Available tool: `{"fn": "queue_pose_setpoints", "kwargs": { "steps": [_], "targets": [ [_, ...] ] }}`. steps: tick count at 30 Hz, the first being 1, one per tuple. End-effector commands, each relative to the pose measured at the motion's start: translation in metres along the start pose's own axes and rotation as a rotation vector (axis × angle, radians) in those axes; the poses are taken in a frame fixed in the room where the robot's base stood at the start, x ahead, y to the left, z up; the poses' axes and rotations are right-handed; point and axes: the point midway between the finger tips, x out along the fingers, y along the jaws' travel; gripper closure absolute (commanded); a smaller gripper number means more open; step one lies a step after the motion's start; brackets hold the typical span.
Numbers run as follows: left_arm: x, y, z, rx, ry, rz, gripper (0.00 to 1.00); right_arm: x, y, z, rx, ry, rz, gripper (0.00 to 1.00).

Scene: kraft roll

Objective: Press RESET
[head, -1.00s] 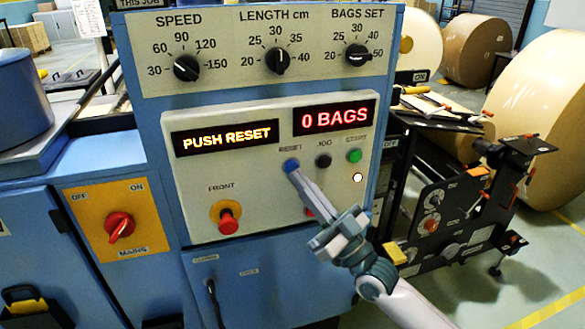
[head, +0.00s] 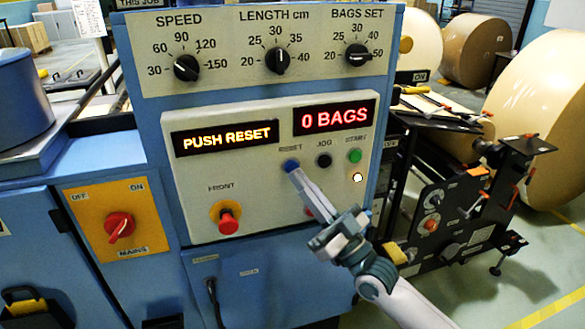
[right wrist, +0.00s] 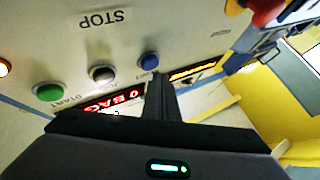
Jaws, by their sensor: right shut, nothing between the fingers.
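The blue RESET button (head: 291,165) is on the light control panel (head: 250,195), under its label. It also shows in the right wrist view (right wrist: 149,61). My right gripper (head: 298,175) is shut and empty, its fingertips just below and right of the button in the head view. In the right wrist view the fingers (right wrist: 161,88) point up close beside the blue button; I cannot tell whether they touch it. The left display (head: 226,138) reads PUSH RESET, and the right display (head: 335,117) reads 0 BAGS. My left gripper is not in view.
The black JOG button (head: 324,160) and green START button (head: 355,156) sit right of RESET. A lit lamp (head: 357,177) is below START. A red FRONT knob (head: 229,222) is lower left. A red button is partly hidden behind my right gripper.

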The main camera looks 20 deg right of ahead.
Motion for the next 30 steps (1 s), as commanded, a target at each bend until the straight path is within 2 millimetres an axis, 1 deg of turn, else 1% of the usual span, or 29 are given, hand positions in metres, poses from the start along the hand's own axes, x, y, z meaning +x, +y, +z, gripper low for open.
{"fn": "queue_pose_setpoints", "kwargs": {
  "steps": [9,30],
  "targets": [
    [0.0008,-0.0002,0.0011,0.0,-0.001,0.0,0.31,0.0053,0.0038,0.0039,0.001,-0.001,0.0,1.0],
    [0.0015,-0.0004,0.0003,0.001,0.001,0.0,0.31,0.0073,0.0051,0.0053,0.0,0.0,0.0,1.0]
  ]
}}
